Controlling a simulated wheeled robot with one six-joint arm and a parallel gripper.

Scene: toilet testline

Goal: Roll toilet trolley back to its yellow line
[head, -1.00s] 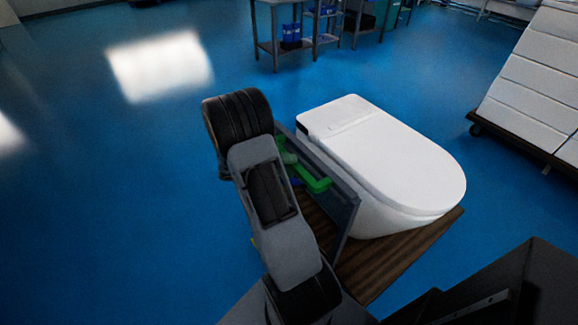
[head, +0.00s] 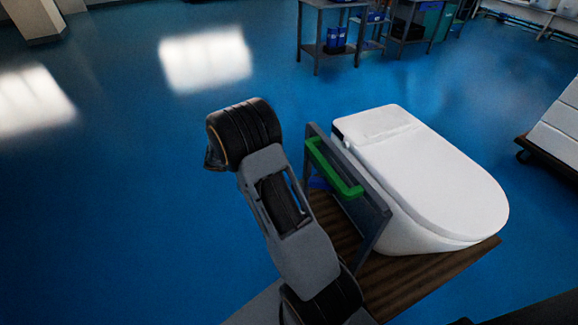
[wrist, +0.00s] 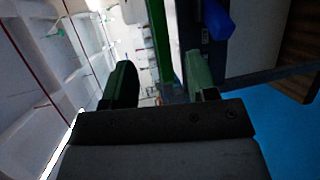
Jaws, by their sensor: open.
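The toilet trolley has a dark wooden base (head: 420,275), a white toilet (head: 425,175) with its lid closed, and an upright grey panel (head: 372,222) with a green handle (head: 334,170). My arm stands left of the panel in the head view. Its wrist hides the gripper there, and the handle is in full sight. In the wrist view my gripper (wrist: 158,70) is open, with two greenish fingers apart. A green bar (wrist: 158,40), likely the handle, shows beyond and between the fingertips. I cannot tell its distance. No yellow line is visible.
A grey metal table (head: 325,50) with blue containers stands at the back. A dark-framed cart with white slabs (head: 560,120) is at the right edge. The blue floor (head: 110,190) on the left is clear.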

